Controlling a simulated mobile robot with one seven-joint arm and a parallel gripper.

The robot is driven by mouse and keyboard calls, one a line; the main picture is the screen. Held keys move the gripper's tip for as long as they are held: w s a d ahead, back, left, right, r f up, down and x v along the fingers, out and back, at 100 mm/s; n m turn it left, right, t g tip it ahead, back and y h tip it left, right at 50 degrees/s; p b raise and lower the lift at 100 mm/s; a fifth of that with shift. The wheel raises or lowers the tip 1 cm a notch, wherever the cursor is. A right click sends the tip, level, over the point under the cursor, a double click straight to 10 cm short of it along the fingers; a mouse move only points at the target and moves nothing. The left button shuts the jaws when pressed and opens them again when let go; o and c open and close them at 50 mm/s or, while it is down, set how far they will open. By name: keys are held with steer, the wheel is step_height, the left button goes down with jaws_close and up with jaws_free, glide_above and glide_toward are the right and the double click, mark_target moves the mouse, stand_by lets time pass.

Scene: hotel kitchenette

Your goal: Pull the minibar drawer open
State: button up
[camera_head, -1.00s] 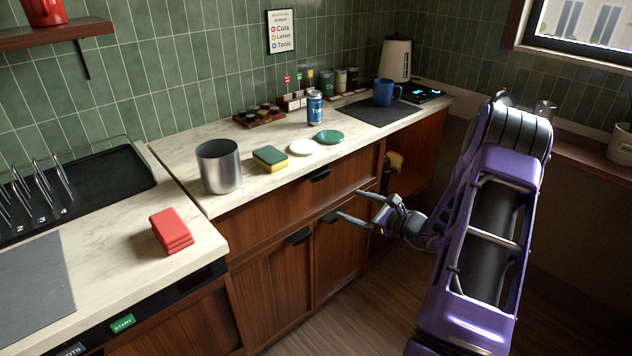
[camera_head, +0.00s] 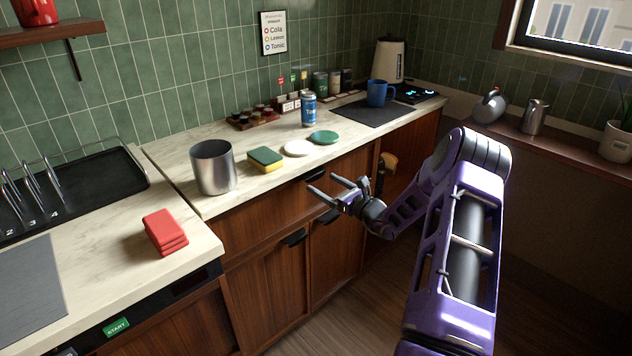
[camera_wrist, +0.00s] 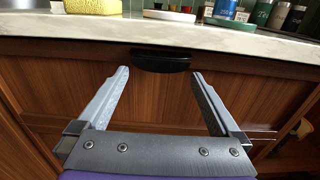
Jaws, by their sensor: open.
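The minibar drawer (camera_head: 262,222) is a wide wooden front just under the marble countertop. It looks shut. Its dark handle (camera_wrist: 161,60) is near the top middle in the wrist view. In the head view the handle (camera_head: 316,174) shows just above my fingertips. My gripper (camera_head: 321,189) is open and empty in front of the drawer. In the wrist view my two fingers (camera_wrist: 158,75) point at the drawer front, spread to either side of the handle and a little below it. I cannot tell the exact gap between fingertips and handle.
Cupboard doors with dark handles (camera_head: 294,237) lie below the drawer. On the counter above stand a metal canister (camera_head: 214,168), a sponge (camera_head: 265,160), a white dish (camera_head: 298,148), a green dish (camera_head: 324,138) and a blue can (camera_head: 308,109). An open shelf (camera_head: 402,170) is to the right.

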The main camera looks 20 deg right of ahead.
mark_target(316, 179)
steer(key=shift+x, duration=2.2)
steer(key=shift+c, duration=0.3)
jaws_close()
